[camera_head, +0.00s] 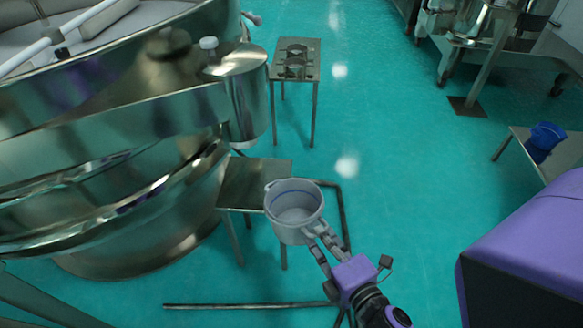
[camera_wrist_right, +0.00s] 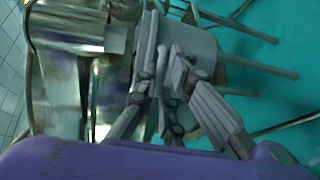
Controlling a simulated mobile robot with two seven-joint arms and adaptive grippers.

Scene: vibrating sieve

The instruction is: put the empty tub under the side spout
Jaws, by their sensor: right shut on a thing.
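The empty light-grey tub (camera_head: 293,222) is upright, and its open top shows a bare inside with a blue line. My right gripper (camera_head: 316,236) is shut on its near wall and holds it just right of a small steel stand (camera_head: 256,172). In the right wrist view the tub (camera_wrist_right: 198,48) is partly hidden behind the fingers of the gripper (camera_wrist_right: 168,62). The side spout (camera_head: 246,105) is a wide steel cylinder on the sieve's right side, above and behind the stand; its lower opening is hidden. My left gripper is not in view.
The large round steel sieve (camera_head: 110,150) fills the left side. A taller steel stand (camera_head: 312,62) is behind the spout. A dark floor frame (camera_head: 250,305) runs around the near stand. A blue bucket (camera_head: 543,140) sits on a table at right. The central floor is clear.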

